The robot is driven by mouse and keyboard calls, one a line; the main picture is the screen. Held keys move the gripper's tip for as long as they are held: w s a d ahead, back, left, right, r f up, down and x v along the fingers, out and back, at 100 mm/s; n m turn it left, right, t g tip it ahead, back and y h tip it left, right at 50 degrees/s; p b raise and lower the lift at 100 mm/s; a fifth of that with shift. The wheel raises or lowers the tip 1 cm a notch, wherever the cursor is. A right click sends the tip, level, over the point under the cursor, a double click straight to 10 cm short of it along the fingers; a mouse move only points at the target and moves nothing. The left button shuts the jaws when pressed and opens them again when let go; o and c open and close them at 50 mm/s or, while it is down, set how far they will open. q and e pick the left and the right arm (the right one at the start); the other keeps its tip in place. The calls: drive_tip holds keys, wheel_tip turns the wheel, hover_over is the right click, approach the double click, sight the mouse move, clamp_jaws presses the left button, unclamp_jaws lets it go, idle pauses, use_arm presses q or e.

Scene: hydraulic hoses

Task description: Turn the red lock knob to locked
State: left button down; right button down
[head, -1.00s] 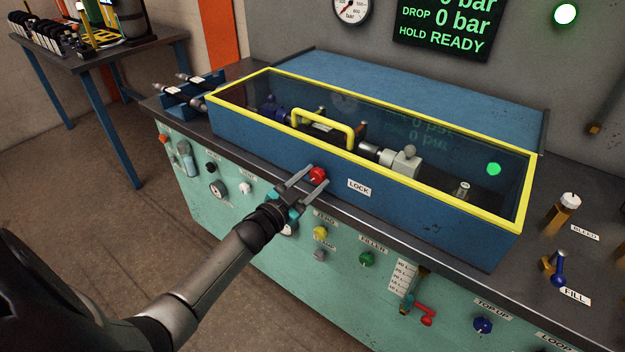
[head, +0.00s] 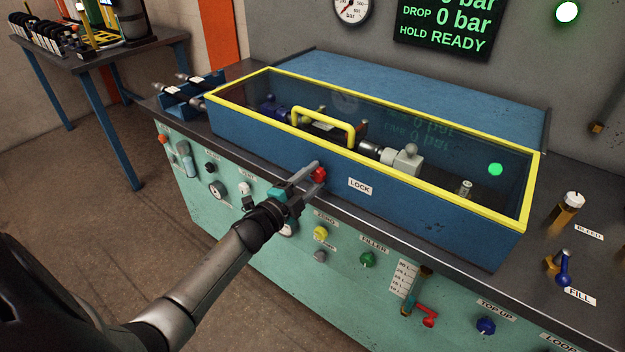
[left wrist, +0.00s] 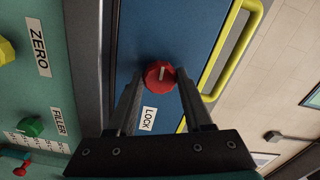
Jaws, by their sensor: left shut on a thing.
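The red lock knob (head: 319,174) sits on the front face of the blue box (head: 270,150), just left of the white LOCK label (head: 359,187). My left gripper (head: 316,172) reaches it from the front with its fingers shut on the knob, one on each side. In the left wrist view the red knob (left wrist: 160,75) shows a pale pointer line and lies between the fingertips of the left gripper (left wrist: 159,84). The LOCK label (left wrist: 148,119) shows there below it. My right gripper is not in view.
The box has a clear lid with a yellow frame and yellow handle (head: 324,127); hose fittings lie inside. Below the lock, the teal panel carries a yellow knob (head: 320,232), a green knob (head: 367,259) and a red lever (head: 428,318). A wall display (head: 444,28) reads HOLD READY.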

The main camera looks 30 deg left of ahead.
use_arm(q)
drive_tip(key=shift+m, duration=0.5)
drive_tip(key=shift+c, duration=1.5)
unclamp_jaws()
drive_tip(key=s+a+p, duration=0.1)
drive_tip(key=s, duration=1.4)
drive_tip(key=shift+s, duration=0.1)
